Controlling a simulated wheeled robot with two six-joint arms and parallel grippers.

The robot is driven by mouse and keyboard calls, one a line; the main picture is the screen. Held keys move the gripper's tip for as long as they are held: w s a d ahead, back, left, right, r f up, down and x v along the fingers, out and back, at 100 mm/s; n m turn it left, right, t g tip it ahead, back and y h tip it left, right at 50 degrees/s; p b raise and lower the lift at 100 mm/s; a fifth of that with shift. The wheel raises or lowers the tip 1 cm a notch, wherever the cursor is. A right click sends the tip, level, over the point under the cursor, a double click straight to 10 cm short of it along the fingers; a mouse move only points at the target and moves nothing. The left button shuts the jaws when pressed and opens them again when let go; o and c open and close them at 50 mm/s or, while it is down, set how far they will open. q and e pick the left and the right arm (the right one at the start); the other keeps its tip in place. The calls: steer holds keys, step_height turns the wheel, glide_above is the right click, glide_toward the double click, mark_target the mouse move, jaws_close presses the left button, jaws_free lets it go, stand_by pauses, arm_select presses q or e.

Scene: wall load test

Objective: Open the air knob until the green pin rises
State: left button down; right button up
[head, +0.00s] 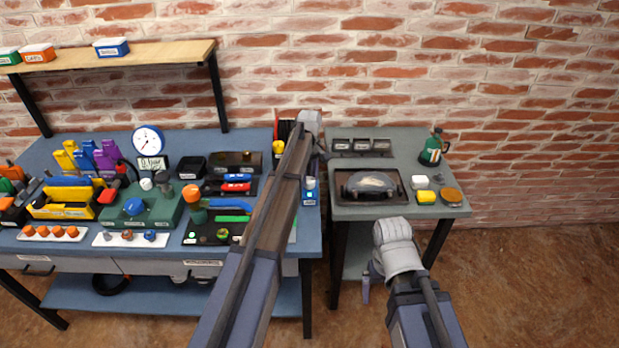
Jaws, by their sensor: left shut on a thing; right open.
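A green block with a blue knob (134,207) on top stands on the left workbench; I cannot tell whether this is the air knob. A white round gauge (148,139) stands behind it above a small sign (152,163). I cannot make out a green pin. My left arm crosses the middle of the picture over the bench's right end, and its gripper is hidden behind the arm. My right gripper (366,287) shows only in part beside its arm, low in front of the small table, away from the bench items; it is open and holds nothing visible.
A green-handled tool with an orange top (191,196) stands right of the green block. Yellow and purple holders (88,158) crowd the bench's left. The grey side table (460,209) carries a black tray (345,197), a green bottle (432,148) and small blocks. A shelf (150,56) hangs above.

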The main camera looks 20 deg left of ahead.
mark_target(310, 180)
stand_by(0.3)
arm_select(q)
steer(key=shift+c, duration=1.5)
jaws_free()
steer(key=shift+r, duration=0.1)
step_height(310, 180, up, 8)
steer(key=p, duration=0.8)
steer(key=shift+f, duration=0.3)
